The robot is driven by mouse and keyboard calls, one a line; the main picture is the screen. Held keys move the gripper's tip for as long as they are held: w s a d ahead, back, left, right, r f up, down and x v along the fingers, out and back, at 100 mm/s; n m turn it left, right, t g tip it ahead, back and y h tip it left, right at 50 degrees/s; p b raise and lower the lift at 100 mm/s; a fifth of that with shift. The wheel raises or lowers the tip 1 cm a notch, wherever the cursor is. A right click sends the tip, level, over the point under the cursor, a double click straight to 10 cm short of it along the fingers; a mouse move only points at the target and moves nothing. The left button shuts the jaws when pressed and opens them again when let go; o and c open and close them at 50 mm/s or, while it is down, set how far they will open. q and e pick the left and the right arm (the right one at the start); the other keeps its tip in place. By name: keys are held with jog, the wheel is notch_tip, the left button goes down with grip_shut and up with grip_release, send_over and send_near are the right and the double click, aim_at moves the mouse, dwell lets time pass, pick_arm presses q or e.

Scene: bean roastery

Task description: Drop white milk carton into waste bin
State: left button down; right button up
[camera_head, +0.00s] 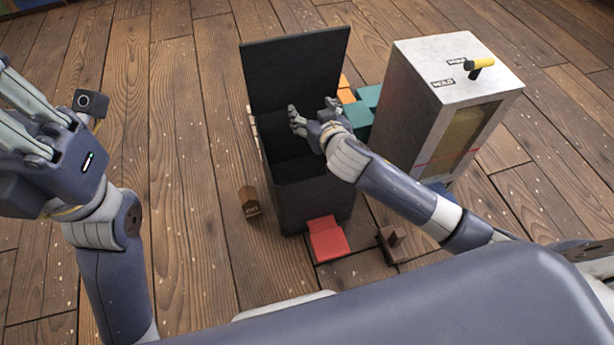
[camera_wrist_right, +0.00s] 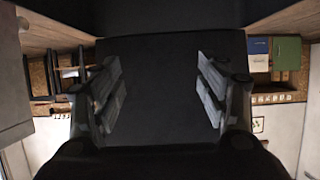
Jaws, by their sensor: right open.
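The black waste bin (camera_head: 318,207) stands on the wooden floor with its lid (camera_head: 295,70) raised. My right gripper (camera_head: 313,108) is over the bin's opening, open, with nothing seen between its fingers. In the right wrist view, the right gripper's fingers (camera_wrist_right: 160,95) are wide apart over a dark surface, and the gap between them is empty. I see no white milk carton in either view; the bin's dark inside is too black to make out its contents. My left gripper (camera_head: 35,125) is at the far left, partly cut off by the picture edge.
The left floor is clear.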

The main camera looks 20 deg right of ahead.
jog(key=v, duration=1)
